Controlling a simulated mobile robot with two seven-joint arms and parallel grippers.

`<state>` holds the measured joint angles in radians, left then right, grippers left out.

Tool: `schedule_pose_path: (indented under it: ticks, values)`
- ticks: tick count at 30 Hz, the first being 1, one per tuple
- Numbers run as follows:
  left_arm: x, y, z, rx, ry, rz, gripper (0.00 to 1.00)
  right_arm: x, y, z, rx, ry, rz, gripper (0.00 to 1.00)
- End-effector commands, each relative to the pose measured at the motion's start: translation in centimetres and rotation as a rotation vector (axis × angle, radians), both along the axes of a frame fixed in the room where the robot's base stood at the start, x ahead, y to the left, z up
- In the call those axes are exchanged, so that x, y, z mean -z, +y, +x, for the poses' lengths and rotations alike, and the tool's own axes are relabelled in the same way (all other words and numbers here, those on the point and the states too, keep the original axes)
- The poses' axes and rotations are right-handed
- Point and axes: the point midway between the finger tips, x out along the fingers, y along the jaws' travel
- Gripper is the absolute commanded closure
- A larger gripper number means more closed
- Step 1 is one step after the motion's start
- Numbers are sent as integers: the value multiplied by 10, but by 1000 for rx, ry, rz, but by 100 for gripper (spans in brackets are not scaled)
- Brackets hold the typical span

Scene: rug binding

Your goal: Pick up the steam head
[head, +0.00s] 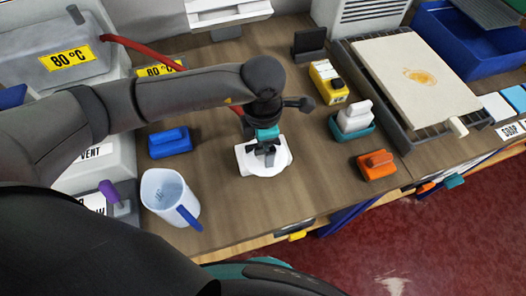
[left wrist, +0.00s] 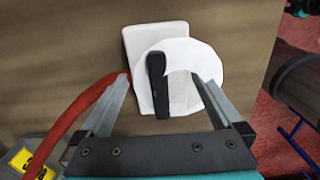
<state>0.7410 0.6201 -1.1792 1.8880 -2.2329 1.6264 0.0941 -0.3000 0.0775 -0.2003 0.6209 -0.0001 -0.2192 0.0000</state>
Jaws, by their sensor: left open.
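What looks like the steam head (head: 278,162) is a round white pad lying on a pale rectangular plate (head: 240,156) on the bench. In the left wrist view the pad (left wrist: 208,62) has an upright black handle (left wrist: 157,90), and the plate (left wrist: 140,38) shows behind it. My left gripper (head: 266,148) is over the pad, pointing down. In the left wrist view its open fingers (left wrist: 162,78) stand on either side of the handle, with gaps visible. The arm hides part of the red hose. My right gripper is out of view.
The red hose (left wrist: 88,112) runs close beside one finger. A white jug (head: 165,192) and a blue block (head: 170,142) stand left. Bench in front is clear.

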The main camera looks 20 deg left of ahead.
Motion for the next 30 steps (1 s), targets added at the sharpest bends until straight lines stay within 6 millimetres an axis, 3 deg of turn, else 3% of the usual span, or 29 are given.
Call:
schedule_pose_path:
  ticks: [2, 28, 30]
  values:
    - [0, 0, 0, 0, 0, 0, 1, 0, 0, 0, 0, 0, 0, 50]
    - [-1, 0, 0, -1, -1, -1, 99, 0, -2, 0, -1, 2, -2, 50]
    - [-1, 0, 0, -1, -1, -1, 100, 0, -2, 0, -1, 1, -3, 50]
